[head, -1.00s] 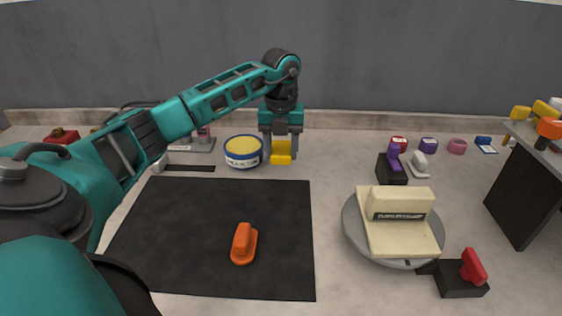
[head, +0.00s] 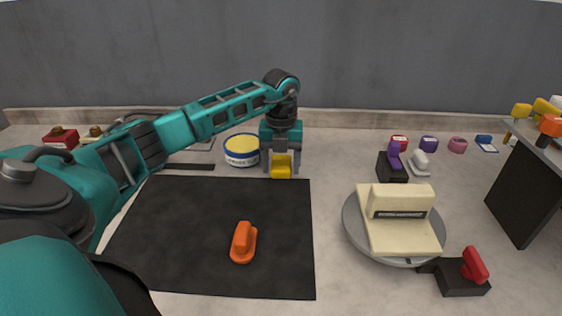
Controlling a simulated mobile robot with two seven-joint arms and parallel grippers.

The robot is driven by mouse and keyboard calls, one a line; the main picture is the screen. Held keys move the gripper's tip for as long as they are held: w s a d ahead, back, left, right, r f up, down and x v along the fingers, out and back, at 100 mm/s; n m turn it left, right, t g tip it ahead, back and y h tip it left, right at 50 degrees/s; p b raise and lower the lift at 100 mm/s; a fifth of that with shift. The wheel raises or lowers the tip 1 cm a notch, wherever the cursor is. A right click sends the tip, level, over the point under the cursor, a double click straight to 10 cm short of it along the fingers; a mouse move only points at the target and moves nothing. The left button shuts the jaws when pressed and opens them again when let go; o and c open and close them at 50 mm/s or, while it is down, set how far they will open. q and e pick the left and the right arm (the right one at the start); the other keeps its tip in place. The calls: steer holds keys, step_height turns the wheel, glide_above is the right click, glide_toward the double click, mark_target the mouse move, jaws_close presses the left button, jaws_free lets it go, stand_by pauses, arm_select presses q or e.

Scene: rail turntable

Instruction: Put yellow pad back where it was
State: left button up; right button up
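The yellow pad (head: 281,168) is between the two fingers of my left gripper (head: 281,169), which is shut on it. The gripper points down just right of the blue and white tub with a yellow top, behind the back right part of the black mat. I cannot tell whether the pad touches the table. My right gripper is not in view.
The tub (head: 242,150) stands close to the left gripper. An orange pad (head: 243,243) lies on the black mat (head: 180,240). A round turntable (head: 352,228) bears a cream block (head: 402,203). Black holders with purple (head: 394,155) and red (head: 474,266) pads stand near it. A side table (head: 520,195) is at right.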

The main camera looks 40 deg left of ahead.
mark_target(281, 165)
arm_select(q)
steer(key=shift+o, duration=0.8)
step_height(281, 165, up, 13)
steer(key=shift+p, duration=0.4)
steer(key=shift+f, duration=0.1)
